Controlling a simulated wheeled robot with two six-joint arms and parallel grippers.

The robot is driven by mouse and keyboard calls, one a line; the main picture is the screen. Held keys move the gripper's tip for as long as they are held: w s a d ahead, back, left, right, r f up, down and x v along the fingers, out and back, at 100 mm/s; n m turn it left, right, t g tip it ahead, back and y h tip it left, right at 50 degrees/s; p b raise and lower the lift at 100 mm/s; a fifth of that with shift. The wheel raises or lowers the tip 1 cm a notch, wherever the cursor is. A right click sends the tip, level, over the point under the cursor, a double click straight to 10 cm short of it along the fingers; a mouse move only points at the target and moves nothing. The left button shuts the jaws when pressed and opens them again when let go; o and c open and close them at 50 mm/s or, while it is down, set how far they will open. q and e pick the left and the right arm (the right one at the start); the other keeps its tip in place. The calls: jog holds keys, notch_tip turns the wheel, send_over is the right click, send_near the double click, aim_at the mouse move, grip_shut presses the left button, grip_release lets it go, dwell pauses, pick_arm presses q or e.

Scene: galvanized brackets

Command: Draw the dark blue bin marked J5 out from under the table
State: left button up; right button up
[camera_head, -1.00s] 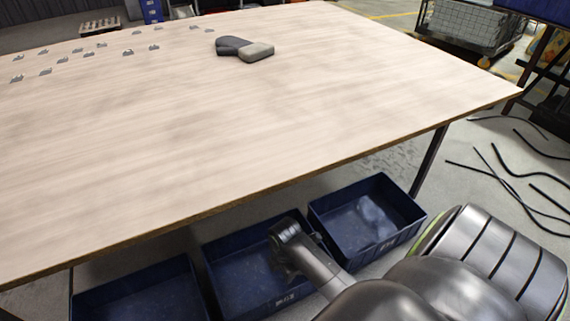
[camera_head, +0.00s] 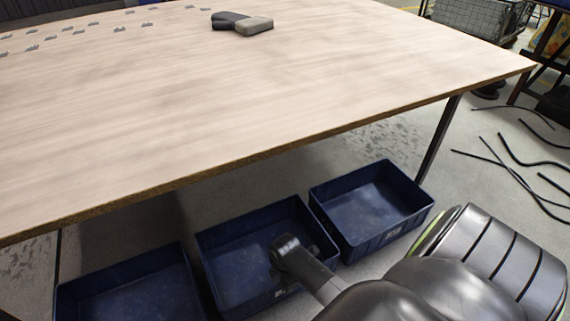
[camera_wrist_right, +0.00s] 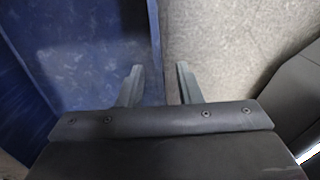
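Three dark blue bins stand in a row on the floor under the table's near edge: a left bin (camera_head: 130,295), a middle bin (camera_head: 235,243) and a right bin (camera_head: 375,200). The right bin has a small pale label on its front wall, too small to read; the middle bin's front is partly covered by my arm. My right gripper (camera_head: 290,270) is at the middle bin's front wall. In the right wrist view, my right gripper (camera_wrist_right: 158,86) is open, one finger over the blue bin's inside (camera_wrist_right: 95,50), the other over grey floor. My left gripper is out of view.
The wooden table (camera_head: 230,100) spans above the bins, with a dark leg (camera_head: 437,140) right of the right bin. Small metal brackets and a grey-and-black object (camera_head: 242,23) lie on top. Black cables (camera_head: 520,165) lie on the floor at right.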

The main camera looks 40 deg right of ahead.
jog(key=shift+f, duration=0.6)
jog(key=shift+c, duration=0.4)
grip_shut()
dwell(0.7)
